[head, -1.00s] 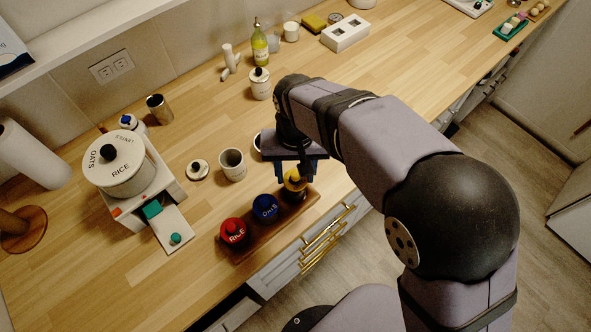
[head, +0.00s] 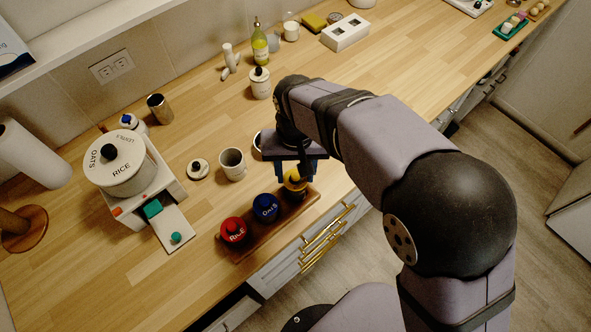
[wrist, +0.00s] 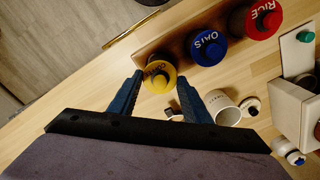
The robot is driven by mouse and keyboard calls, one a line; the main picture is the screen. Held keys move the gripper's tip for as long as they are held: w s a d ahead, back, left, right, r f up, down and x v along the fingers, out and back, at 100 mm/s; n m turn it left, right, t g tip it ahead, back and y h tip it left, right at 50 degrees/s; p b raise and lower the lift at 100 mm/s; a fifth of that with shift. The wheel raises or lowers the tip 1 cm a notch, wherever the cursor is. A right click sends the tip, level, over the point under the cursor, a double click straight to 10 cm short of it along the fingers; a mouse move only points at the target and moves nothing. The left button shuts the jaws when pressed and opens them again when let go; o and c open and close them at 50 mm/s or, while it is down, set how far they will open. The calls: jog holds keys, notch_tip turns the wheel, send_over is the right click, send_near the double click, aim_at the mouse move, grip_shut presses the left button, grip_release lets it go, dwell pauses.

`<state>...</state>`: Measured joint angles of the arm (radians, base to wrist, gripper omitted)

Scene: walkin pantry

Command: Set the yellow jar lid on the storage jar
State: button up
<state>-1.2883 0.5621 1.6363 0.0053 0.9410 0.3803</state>
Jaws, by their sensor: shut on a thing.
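In the wrist view the yellow lid (wrist: 158,78) lies between the two blue fingers. My gripper (head: 295,171) points down and is shut on this lid, still at the rack. An open white jar (head: 232,165) stands on the counter left of my gripper; it also shows in the wrist view (wrist: 222,108).
A red lid (head: 233,231) and a blue lid (head: 265,207) sit on the rack beside the yellow one. A loose white lid (head: 198,169) with a black knob lies left of the open jar. A large labelled canister (head: 118,178) stands on a white appliance further left.

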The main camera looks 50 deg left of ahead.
jog(key=shift+f, duration=0.45)
dwell(0.5)
jog(key=o, duration=1.6)
jog(key=shift+r, duration=0.15)
jog(key=shift+r+p, duration=2.85)
jog(key=shift+r, duration=0.55)
